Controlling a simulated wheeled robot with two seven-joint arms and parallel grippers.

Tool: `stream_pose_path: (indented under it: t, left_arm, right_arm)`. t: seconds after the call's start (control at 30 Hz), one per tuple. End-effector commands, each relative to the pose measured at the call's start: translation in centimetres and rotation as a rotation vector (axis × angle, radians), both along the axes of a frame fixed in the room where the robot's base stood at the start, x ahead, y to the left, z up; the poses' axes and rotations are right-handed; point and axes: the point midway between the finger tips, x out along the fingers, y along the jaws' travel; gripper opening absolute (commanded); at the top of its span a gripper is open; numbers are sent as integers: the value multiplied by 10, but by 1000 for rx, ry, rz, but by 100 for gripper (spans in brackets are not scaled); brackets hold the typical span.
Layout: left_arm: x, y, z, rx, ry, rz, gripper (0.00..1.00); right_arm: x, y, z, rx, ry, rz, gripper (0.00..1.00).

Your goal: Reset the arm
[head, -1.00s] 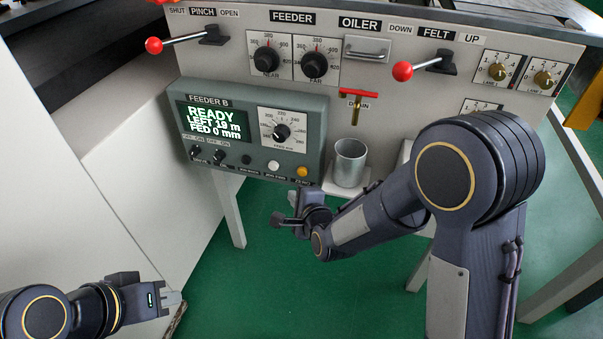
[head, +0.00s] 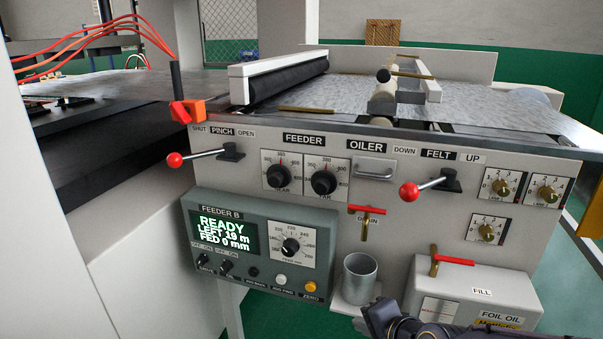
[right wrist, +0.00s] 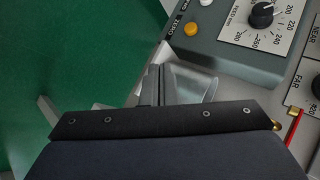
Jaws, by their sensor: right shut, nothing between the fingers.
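My right gripper (head: 372,322) is at the bottom edge of the head view, just below and right of the metal cup (head: 361,282), with most of my right arm out of frame. In the right wrist view its fingers (right wrist: 155,84) are together with nothing between them. The grey cup (right wrist: 195,86) shows behind and beside the fingers there; I cannot tell the exact gap. My left gripper is not in view.
The machine front carries the Feeder B box (head: 262,250), the pinch lever (head: 205,155), the felt lever (head: 432,186), a red drain valve handle (head: 367,209) and a red-handled fill valve (head: 452,260). Green floor (right wrist: 70,60) lies open left of the gripper.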

Motion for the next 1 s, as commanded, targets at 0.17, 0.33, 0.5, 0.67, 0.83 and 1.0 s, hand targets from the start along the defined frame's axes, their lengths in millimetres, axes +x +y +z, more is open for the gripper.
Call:
stream_pose_path:
  t: [0.17,0.33,0.5,0.67,0.83,1.0]
  left_arm:
    - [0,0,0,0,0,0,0]
    - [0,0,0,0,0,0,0]
    - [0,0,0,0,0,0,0]
    - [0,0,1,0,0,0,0]
    - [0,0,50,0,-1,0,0]
    - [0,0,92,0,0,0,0]
  right_arm:
    - [-72,-48,22,-216,-20,225,0]
    - [-125,-68,25,-373,-28,399,0]
    - [-168,-80,22,-492,-28,531,0]
    - [-204,-87,19,-588,-20,644,0]
    - [-201,-85,67,-578,-18,644,0]
    - [-201,-85,109,-577,-19,644,0]
